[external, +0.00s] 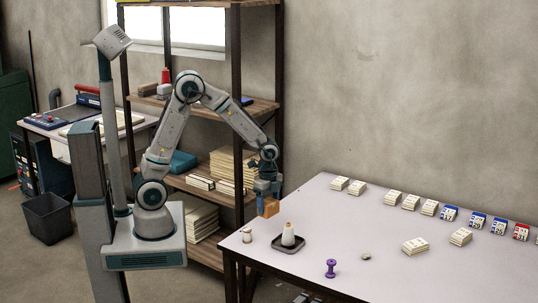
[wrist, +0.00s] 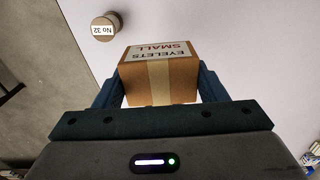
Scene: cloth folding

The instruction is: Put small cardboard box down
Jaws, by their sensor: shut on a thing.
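The small cardboard box (external: 268,207) is brown and held in my gripper (external: 268,190), near the left end of the table. In the wrist view the box (wrist: 160,80) sits between both fingers of my gripper (wrist: 158,88), with a tape strip down its side and a top label reading "EYELETS SMALL". The gripper is shut on it. The box appears to be above the table (external: 345,220); the exact gap under it is hard to tell.
A small round item labelled "No 32" (wrist: 103,28) is beside the box.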

